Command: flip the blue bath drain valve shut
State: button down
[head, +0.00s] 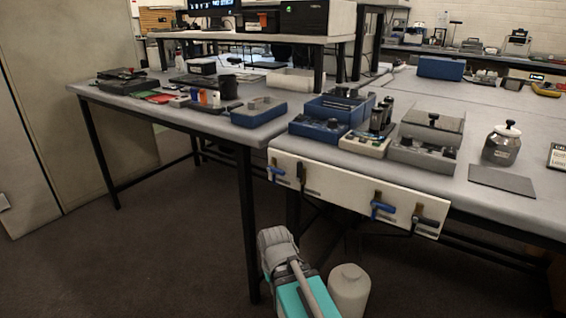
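A white panel (340,192) hangs along the front edge of the grey bench and carries several valves. A blue-handled valve (274,173) is at its left end, with a dark-handled valve (301,174) beside it. Another blue-handled valve (382,210) is right of the middle, and a mostly dark valve (425,222) is near the right end. The labels are too small to read, so I cannot tell which blue handle is the bath drain. The handle positions are hard to make out.
Blue and grey instrument boxes (424,148) stand on the bench above the panel. A metal jar (502,144) and a dark flat plate (502,181) are to the right. A black table leg (247,220) stands left of my arm. The floor at left is clear.

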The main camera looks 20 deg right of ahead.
aim_at(299, 179)
jog(key=u, duration=0.45)
jog(key=k, duration=1.7)
jog(key=z, duration=0.4)
jog(key=i, duration=1)
